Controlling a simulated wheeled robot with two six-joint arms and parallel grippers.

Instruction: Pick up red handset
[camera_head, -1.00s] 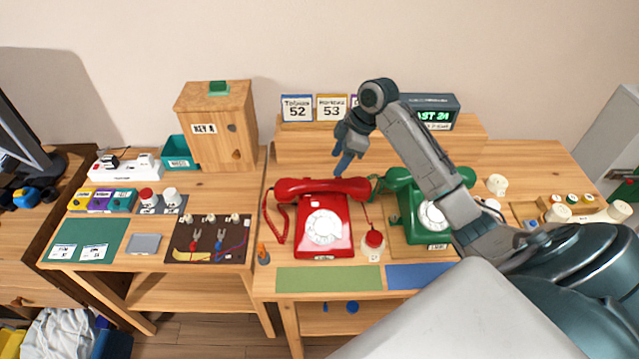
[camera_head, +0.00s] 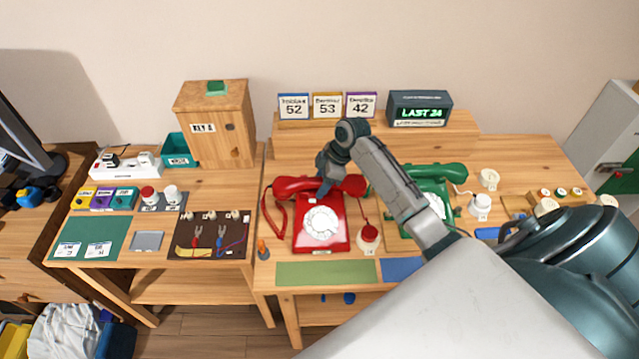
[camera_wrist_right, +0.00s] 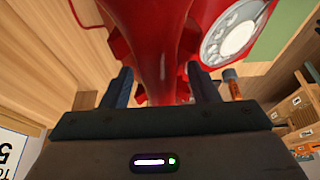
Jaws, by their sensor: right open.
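The red handset (camera_head: 295,185) lies across the top of the red dial phone (camera_head: 321,232), on its cradle. My right gripper (camera_head: 326,187) is at the middle of the handset, coming from above and behind. In the right wrist view the open fingers (camera_wrist_right: 160,88) stand on either side of the red handset (camera_wrist_right: 158,55), with a gap to each finger. The phone's white dial (camera_wrist_right: 232,35) shows there at the upper right. The fingertips are partly hidden by the handset in the head view. My left gripper is not in view.
A green phone (camera_head: 432,180) stands to the right, partly behind my right arm. A red-topped white button (camera_head: 368,236) sits beside the red phone. Number cards (camera_head: 327,105) and a display (camera_head: 420,109) stand on the raised shelf behind. A green mat (camera_head: 325,272) lies in front.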

